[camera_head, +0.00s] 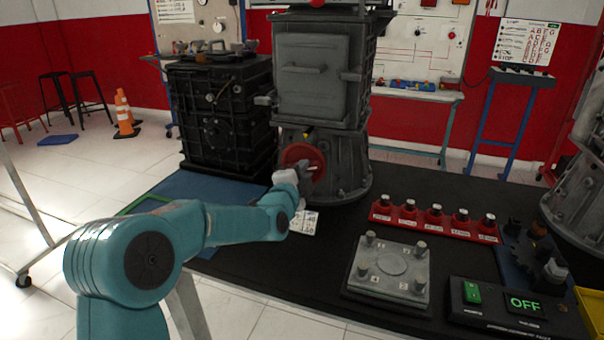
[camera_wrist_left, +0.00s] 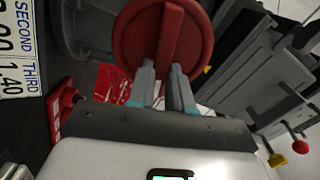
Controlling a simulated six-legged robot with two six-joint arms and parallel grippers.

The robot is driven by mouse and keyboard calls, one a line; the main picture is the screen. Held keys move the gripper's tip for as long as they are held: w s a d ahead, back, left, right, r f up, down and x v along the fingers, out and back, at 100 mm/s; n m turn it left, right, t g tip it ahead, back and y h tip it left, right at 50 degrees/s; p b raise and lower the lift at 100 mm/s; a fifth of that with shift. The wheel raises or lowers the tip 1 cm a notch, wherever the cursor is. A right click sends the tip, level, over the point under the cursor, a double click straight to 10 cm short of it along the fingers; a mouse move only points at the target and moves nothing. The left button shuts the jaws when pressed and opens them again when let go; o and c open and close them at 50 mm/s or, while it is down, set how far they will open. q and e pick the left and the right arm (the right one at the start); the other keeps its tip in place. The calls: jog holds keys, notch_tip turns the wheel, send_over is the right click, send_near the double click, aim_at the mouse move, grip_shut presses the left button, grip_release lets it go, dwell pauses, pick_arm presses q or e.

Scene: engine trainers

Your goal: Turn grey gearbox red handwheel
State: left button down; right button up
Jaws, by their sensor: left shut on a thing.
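The grey gearbox (camera_head: 310,75) stands upright at the back of the black bench. Its red handwheel (camera_head: 301,160) is a round disc low on the front, with a raised bar across its face. The handwheel fills the top middle of the left wrist view (camera_wrist_left: 140,45), its bar (camera_wrist_left: 171,38) pointing lengthwise between my fingers. My left gripper (camera_head: 308,172) is at the handwheel, its two fingers (camera_wrist_left: 163,78) shut on the bar from either side. The fingers and wrist hide part of the wheel in the head view. My right gripper is not in view.
A black gearbox (camera_head: 222,115) stands left of the grey one. A red rack of sockets (camera_head: 433,220), a grey plate with studs (camera_head: 388,270) and a black box reading OFF (camera_head: 515,305) lie to the right. A printed card (camera_head: 303,222) lies beneath my left wrist.

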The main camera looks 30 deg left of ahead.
pick_arm(q)
jog(key=m, duration=0.5)
jog(key=shift+f+m, duration=0.35)
jog(key=shift+m, duration=0.05)
dwell(0.4)
jog(key=c, duration=1)
grip_release()
jog(key=shift+c, duration=0.2)
jog(key=v, duration=1.6)
jog(key=shift+b, duration=0.35)
jog(key=shift+s+d, duration=0.15)
